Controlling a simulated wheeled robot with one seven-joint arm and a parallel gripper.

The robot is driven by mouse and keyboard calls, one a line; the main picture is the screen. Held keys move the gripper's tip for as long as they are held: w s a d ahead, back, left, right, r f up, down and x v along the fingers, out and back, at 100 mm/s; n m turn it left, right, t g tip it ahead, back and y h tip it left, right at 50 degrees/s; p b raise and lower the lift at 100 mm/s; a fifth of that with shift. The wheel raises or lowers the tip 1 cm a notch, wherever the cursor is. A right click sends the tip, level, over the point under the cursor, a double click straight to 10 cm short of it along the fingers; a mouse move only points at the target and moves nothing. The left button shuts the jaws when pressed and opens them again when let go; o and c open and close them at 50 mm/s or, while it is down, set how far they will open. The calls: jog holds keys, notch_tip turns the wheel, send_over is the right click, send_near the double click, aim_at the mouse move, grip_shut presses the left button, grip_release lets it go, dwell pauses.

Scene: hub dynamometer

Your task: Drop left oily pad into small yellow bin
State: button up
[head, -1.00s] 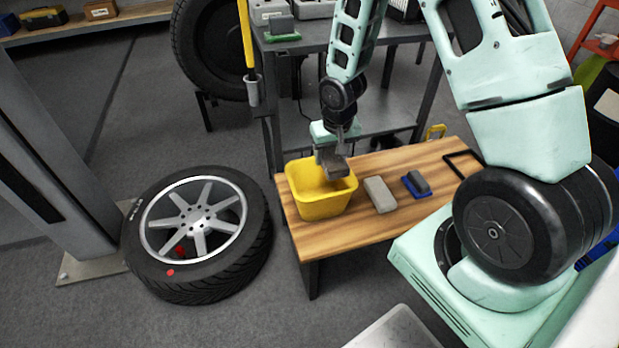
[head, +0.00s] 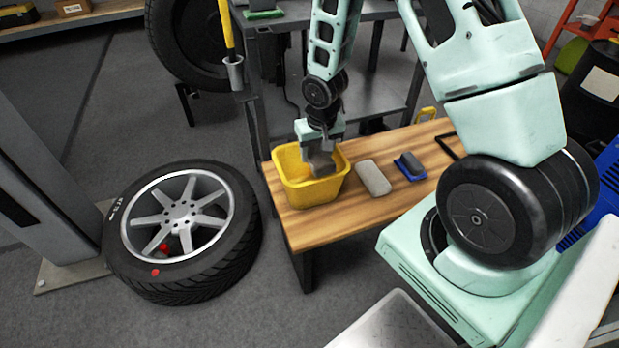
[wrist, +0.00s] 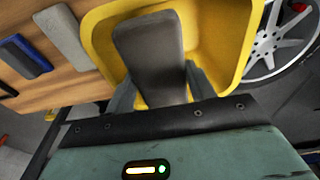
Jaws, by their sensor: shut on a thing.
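The small yellow bin (head: 312,193) stands on the left end of the wooden bench. My gripper (head: 318,155) is over the bin's opening, pointing down, and is shut on a dark grey pad (head: 322,164). In the wrist view the pad (wrist: 150,58) sits between the two fingers (wrist: 158,88), with the yellow bin (wrist: 236,45) around it and below. The pad's lower end is at about the level of the bin's rim; I cannot tell how deep it reaches. The bin's floor is mostly hidden.
A light grey pad (head: 373,178) lies on the wooden bench (head: 345,220) right of the bin. Farther right is a grey pad on a blue base (head: 410,166). A wheel (head: 183,230) lies on the floor to the left. A grey metal table stands behind.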

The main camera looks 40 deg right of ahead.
jog(key=o, duration=1.1)
jog(key=shift+c, duration=0.2)
jog(key=shift+r, duration=0.1)
notch_tip(320, 180, up, 17)
jog(key=s+p, duration=0.2)
jog(key=p, duration=0.3)
jog(key=shift+s+a, duration=0.25)
jog(key=shift+a, duration=0.1)
